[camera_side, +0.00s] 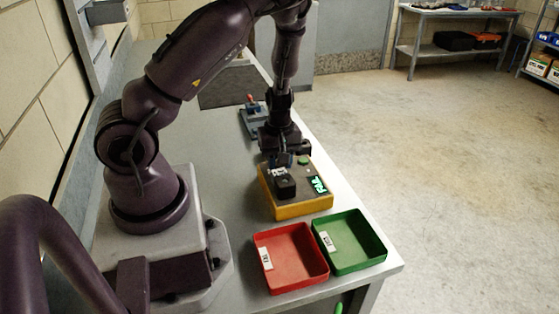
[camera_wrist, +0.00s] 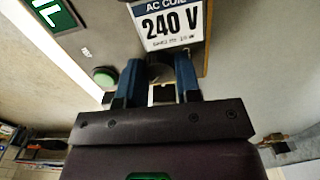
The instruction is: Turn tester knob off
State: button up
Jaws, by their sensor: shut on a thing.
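The tester (camera_side: 298,209), a box with a yellow base and a grey-brown top, stands on the bench. Its lit display (camera_side: 318,185) reads "FAIL", and part of it shows in the wrist view (camera_wrist: 52,14). A green button (camera_wrist: 105,77) is beside my fingers; it also shows in the side view (camera_side: 303,160). My gripper (camera_wrist: 160,82) points down over the tester's far part, its blue fingers shut on the dark knob (camera_wrist: 159,70). The knob's pointer direction is hidden. A black block (camera_side: 286,187) sits on the tester; a label (camera_wrist: 170,22) reading "AC COIL 240 V" is near my fingers.
An empty red bin (camera_side: 292,259) and an empty green bin (camera_side: 350,243) stand in front of the tester, near the bench's edge. A blue-grey fixture with a red-topped handle (camera_side: 251,100) is behind my gripper. Bare bench lies left of the tester.

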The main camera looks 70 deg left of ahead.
jog(key=n, duration=0.5)
dwell(0.5)
jog(key=o, duration=0.9)
jog(key=shift+r, duration=0.1)
notch_tip(320, 180, up, 13)
jog(key=shift+f, duration=0.1)
